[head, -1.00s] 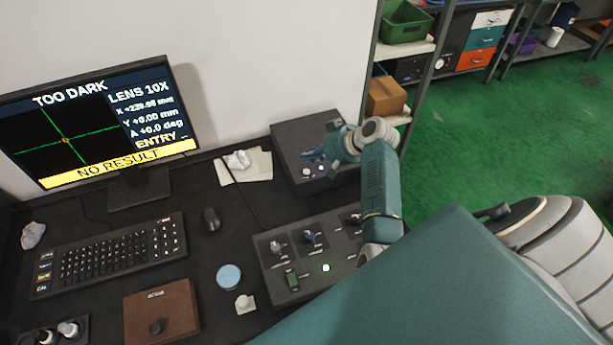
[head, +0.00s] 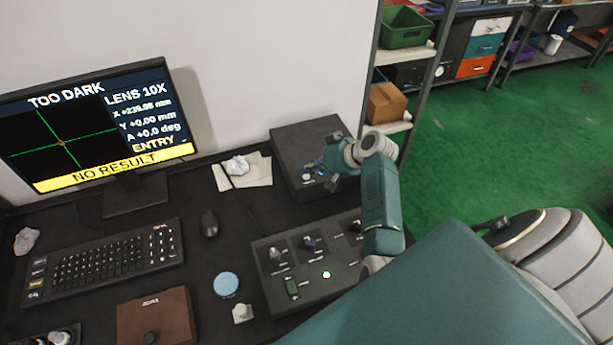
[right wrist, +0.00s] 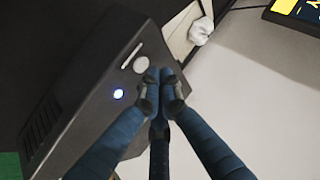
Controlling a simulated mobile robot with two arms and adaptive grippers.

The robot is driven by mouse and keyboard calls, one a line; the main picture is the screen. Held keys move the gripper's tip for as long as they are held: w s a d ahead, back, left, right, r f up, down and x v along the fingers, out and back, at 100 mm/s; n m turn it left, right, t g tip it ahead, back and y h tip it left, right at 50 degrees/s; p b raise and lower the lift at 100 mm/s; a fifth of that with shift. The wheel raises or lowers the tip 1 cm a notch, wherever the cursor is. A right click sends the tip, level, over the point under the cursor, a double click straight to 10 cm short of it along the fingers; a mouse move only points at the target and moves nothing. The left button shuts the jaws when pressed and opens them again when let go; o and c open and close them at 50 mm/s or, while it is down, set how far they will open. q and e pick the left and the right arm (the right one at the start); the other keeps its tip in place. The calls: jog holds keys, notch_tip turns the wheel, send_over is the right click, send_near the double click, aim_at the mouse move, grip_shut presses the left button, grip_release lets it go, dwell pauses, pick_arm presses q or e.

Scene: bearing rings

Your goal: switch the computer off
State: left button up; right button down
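The computer is a dark box (head: 300,145) at the back right of the desk, against the wall. In the right wrist view, its panel (right wrist: 95,100) has a pale round button (right wrist: 141,64), a lit blue-white light (right wrist: 118,94) and a light slot. My right gripper (head: 320,164) is over the box's front side. Its blue fingers are drawn together with nothing between them, and in the right wrist view the tips (right wrist: 160,84) lie just beside the round button. I cannot tell whether they touch the panel. The monitor (head: 95,125) is on, reading TOO DARK and NO RESULT. My left gripper is not in view.
A control box (head: 300,262) with knobs and a green switch stands in front of the computer. A mouse (head: 210,225), keyboard (head: 105,262), blue disc (head: 227,285) and brown box (head: 156,316) are on the desk. Crumpled paper (head: 237,165) lies left of the computer.

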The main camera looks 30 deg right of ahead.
aim_at(309, 177)
jog(key=shift+f, duration=0.1)
dwell(0.7)
jog(key=shift+f, duration=0.35)
jog(key=shift+f+b, duration=0.3)
jog(key=shift+f, duration=0.05)
dwell(0.8)
jog(key=shift+r+p, duration=0.75)
jog(key=shift+p, duration=0.1)
notch_tip(309, 177, up, 5)
jog(key=p, duration=0.5)
jog(key=shift+r, duration=0.1)
